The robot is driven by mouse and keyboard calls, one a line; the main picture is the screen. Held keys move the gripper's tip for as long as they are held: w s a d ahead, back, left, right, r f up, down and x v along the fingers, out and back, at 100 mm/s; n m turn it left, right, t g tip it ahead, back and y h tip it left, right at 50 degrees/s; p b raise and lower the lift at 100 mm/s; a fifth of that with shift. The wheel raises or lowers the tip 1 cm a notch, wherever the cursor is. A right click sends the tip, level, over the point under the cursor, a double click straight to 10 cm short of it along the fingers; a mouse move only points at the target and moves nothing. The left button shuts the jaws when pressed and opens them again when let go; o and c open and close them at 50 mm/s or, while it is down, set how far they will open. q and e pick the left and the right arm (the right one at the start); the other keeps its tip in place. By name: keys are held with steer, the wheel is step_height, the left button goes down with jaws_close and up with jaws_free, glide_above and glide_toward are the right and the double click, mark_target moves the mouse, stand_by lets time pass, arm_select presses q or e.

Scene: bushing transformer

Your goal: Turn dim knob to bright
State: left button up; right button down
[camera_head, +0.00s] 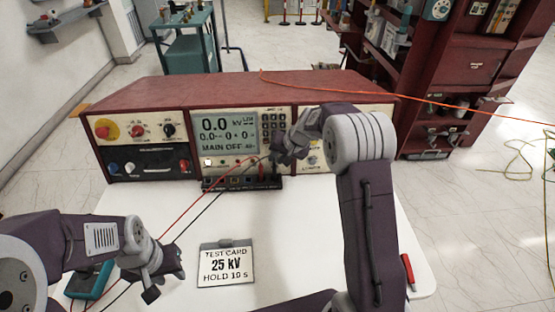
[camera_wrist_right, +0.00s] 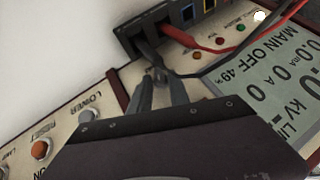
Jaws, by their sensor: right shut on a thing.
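The red test console (camera_head: 235,88) stands at the back of the white table. Its grey display (camera_head: 229,134) reads 0.0 kV and MAIN OFF; in the right wrist view the display (camera_wrist_right: 285,78) also seems to show 49 %. My right gripper (camera_head: 280,158) is at the panel, just right of the display's lower corner. In the right wrist view its fingers (camera_wrist_right: 158,76) are closed around a small knob, mostly hidden between the tips. Its label cannot be read. My left gripper (camera_head: 166,280) is over the table at the front left, its fingers apart and empty.
A black terminal block (camera_head: 240,183) with red and black leads sits at the console's foot, close to my right gripper. A test card (camera_head: 226,264) lies mid-table. A red pen-like item (camera_head: 408,271) lies at the right edge.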

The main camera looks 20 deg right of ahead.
steer(key=c, duration=1.5)
jaws_free()
steer(key=shift+o, duration=0.2)
steer(key=p+v, duration=0.1)
steer(key=v, duration=0.8)
